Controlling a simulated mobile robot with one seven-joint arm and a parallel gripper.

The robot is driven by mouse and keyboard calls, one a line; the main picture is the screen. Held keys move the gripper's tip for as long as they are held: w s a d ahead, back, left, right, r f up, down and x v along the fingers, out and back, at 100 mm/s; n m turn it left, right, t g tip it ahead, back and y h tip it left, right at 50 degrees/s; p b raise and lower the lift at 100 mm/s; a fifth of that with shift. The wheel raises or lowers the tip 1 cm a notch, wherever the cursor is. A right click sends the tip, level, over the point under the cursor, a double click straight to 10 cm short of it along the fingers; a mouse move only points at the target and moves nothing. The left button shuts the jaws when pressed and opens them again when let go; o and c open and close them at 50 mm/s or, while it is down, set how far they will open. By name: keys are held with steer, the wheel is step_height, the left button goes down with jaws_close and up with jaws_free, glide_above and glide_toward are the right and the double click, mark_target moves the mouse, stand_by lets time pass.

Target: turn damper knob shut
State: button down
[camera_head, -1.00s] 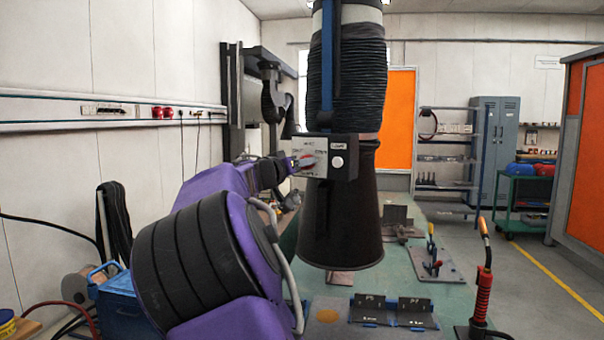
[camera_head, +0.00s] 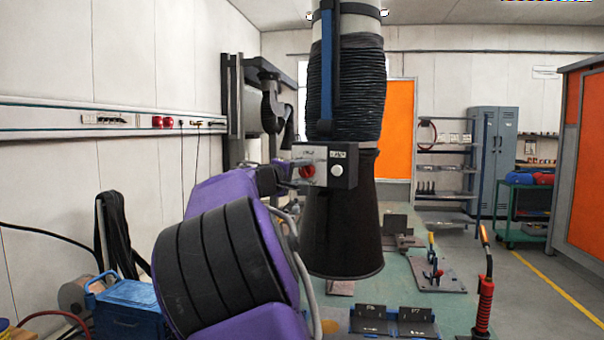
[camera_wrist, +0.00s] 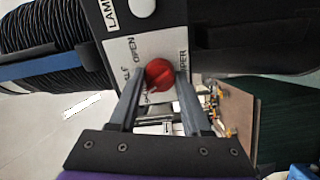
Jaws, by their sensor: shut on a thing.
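The red damper knob (camera_wrist: 160,74) sits on the pale plate of a control box (camera_wrist: 128,30) in the wrist view. Printed words beside it include OPEN and HALF; other lettering is partly covered by my fingers. My gripper (camera_wrist: 161,88) is shut on the knob, one finger on each side. Which mark the knob points at is hard to tell. In the head view the red knob (camera_head: 307,172) shows on the left face of the box (camera_head: 343,166), with my gripper (camera_head: 294,169) reaching it from the left. A white round lamp button (camera_head: 337,170) is on the box's front.
The box is fixed to a black extraction hood (camera_head: 341,225) below a ribbed hose (camera_head: 347,85). A blue toolbox (camera_head: 133,308) stands at lower left.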

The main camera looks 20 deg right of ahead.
steer(key=shift+n, duration=1.6)
steer(key=shift+c, duration=1.8)
jaws_free()
steer(key=v, duration=1.7)
steer(key=shift+s+a, duration=0.15)
